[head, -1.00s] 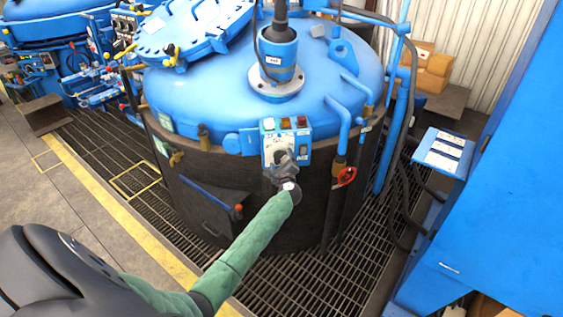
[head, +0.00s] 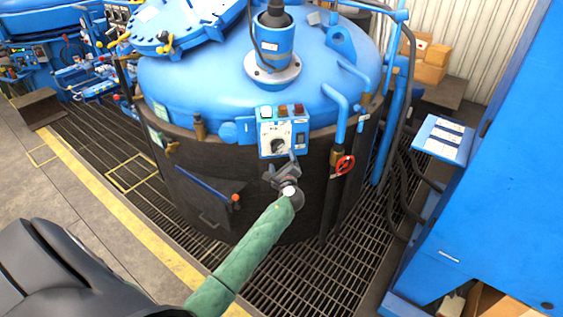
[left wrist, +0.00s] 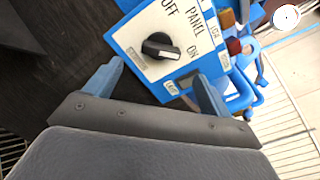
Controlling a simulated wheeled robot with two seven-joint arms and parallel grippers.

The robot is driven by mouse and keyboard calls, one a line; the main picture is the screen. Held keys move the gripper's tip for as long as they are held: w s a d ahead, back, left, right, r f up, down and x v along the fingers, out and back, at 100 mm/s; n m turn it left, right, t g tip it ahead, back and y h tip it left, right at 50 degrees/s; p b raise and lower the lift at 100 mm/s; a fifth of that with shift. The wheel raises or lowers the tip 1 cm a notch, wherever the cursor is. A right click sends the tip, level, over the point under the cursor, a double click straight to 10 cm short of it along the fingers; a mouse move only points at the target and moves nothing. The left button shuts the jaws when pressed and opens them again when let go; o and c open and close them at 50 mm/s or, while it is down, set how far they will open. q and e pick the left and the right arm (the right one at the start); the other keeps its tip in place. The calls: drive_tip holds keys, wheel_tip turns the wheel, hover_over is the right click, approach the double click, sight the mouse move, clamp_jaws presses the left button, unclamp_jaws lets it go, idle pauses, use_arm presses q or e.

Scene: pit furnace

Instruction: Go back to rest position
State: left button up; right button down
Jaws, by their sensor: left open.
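My left gripper (head: 281,170) is in front of the furnace, just below the small blue control box. It is open and empty. In the left wrist view its two fingers (left wrist: 155,88) stand wide apart, with the control box ahead of them. The control box (head: 271,152) carries a black rotary knob (head: 279,146) on a white plate. In the left wrist view the knob (left wrist: 160,46) sits beside the words OFF, PANEL and ON, with its pale pointer toward ON. The fingers appear apart from the knob. My right gripper is not in view.
The blue-lidded furnace (head: 190,80) fills the middle. A red valve wheel (head: 345,165) is right of my gripper, and a blue handle (head: 205,185) is left. A blue cabinet (head: 500,190) stands at the right. Floor grating (head: 270,280) lies below.

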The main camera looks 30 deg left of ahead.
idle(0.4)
use_arm(q)
drive_tip(key=s+d+f+n+g+h, duration=0.25)
drive_tip(key=d+f+n, duration=0.2)
drive_tip(key=f, duration=0.55)
drive_tip(key=s+d+f+n+g+h, duration=0.1)
drive_tip(key=s+d+f+n+h, duration=0.4)
drive_tip(key=f, duration=0.4)
drive_tip(key=s+d+f+n+g+h, duration=0.2)
drive_tip(key=d+f+n, duration=0.3)
drive_tip(key=f, duration=0.5)
drive_tip(key=s+d+f+g+h, duration=0.1)
drive_tip(key=s+d+f, duration=0.3)
drive_tip(key=s+f, duration=0.4)
drive_tip(key=s+d+f+n+g+h, duration=0.1)
drive_tip(key=s+d+f+g, duration=0.2)
drive_tip(key=s+f, duration=0.5)
drive_tip(key=s+d+f+n+g+h, duration=0.1)
drive_tip(key=s+d+f, duration=0.4)
drive_tip(key=s, duration=2.1)
wheel_tip(320, 180, down, 4)
drive_tip(key=shift+s+d+r+g, duration=0.25)
drive_tip(key=shift+d+g, duration=0.1)
drive_tip(key=shift+g, duration=0.2)
